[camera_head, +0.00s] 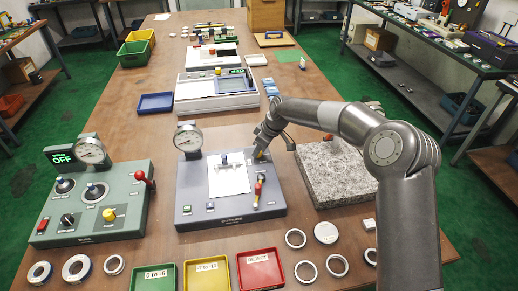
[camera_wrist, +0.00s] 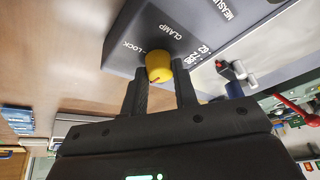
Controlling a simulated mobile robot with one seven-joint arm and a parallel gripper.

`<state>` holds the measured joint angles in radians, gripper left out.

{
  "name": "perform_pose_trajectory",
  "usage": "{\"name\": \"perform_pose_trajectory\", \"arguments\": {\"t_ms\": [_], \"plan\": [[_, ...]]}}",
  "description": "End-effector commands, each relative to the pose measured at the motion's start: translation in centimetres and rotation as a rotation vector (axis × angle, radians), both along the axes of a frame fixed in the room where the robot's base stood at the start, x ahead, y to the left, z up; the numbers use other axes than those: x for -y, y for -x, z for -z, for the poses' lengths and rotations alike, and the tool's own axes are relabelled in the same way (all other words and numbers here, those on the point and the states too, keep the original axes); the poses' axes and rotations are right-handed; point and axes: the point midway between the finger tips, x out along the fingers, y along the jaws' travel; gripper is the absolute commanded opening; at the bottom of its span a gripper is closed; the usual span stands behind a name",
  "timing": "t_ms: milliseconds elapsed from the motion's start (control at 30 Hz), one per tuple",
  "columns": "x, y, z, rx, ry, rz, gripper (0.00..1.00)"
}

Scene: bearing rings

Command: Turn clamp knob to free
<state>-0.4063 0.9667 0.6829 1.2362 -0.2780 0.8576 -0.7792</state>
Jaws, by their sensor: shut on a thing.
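The yellow clamp knob (camera_wrist: 158,66) sits on the dark grey face of the gauge unit, with the word CLAMP beside it and LOCK to its left in the wrist view. Another label to its right is upside down and hard to read. A small red mark shows on the knob's near edge. My gripper (camera_wrist: 160,80) has one black finger on each side of the knob and is shut on it. In the head view my gripper (camera_head: 261,150) reaches the back right of the grey gauge unit (camera_head: 224,216) and mostly hides the knob.
A dial gauge (camera_head: 187,137) stands at the unit's back left, and a red-topped lever (camera_head: 258,188) rises just in front of my gripper. A granite block (camera_head: 335,178) lies close on the right. Rings and green, yellow and red trays (camera_head: 260,269) lie in front.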

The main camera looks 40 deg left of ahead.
Motion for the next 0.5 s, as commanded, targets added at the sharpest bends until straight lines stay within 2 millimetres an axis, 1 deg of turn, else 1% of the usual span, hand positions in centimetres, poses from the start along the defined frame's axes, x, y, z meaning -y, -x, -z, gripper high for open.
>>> {"name": "perform_pose_trajectory", "arguments": {"t_ms": [200, 500], "plan": [[0.01, -0.06, 0.06, 0.000, 0.000, -0.046, 0.04], [0.04, -0.04, 0.08, -0.001, 0.001, -0.056, 0.04]]}}
